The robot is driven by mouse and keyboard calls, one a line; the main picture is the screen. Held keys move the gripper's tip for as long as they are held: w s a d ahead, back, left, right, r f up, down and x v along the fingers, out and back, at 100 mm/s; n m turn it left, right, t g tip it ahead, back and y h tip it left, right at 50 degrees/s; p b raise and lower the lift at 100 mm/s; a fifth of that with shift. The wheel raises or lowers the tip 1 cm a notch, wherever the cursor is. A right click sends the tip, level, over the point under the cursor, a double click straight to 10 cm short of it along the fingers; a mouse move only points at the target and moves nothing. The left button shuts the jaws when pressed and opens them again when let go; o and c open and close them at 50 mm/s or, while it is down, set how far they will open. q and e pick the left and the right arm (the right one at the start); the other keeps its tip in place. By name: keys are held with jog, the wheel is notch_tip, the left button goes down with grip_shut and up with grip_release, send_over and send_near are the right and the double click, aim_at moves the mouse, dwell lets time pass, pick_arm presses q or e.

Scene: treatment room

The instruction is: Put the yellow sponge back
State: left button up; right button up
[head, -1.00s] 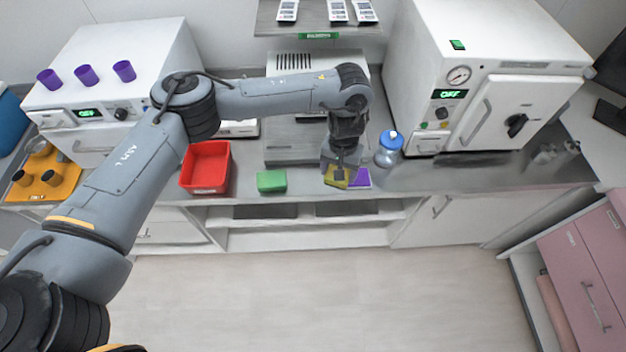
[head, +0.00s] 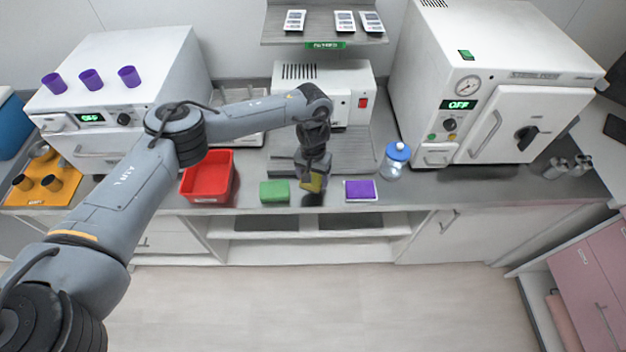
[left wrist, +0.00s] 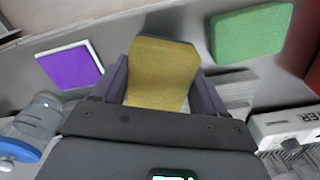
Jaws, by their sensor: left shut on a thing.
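The yellow sponge (head: 314,183) is between the fingers of my left gripper (head: 312,178), above the counter between a green sponge (head: 274,191) and a purple sponge (head: 361,190). In the left wrist view the yellow sponge (left wrist: 162,72) sits between both fingers of the left gripper (left wrist: 162,85), which are shut on it. The purple sponge also shows there at the left (left wrist: 70,66), on a white-edged base, and the green sponge at the upper right (left wrist: 252,33). My right gripper is not in view.
A red bin (head: 207,178) stands left of the green sponge. A blue-capped bottle (head: 394,162) stands right of the purple sponge. A white device (head: 345,92) is behind, under a shelf (head: 325,33). The sterilizer (head: 490,90) is at the right. The counter's front edge is close.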

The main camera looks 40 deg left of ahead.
pick_arm(q)
jog(key=shift+f, duration=1)
jog(key=shift+f, duration=0.1)
jog(key=shift+f, duration=0.3)
jog(key=o, duration=1)
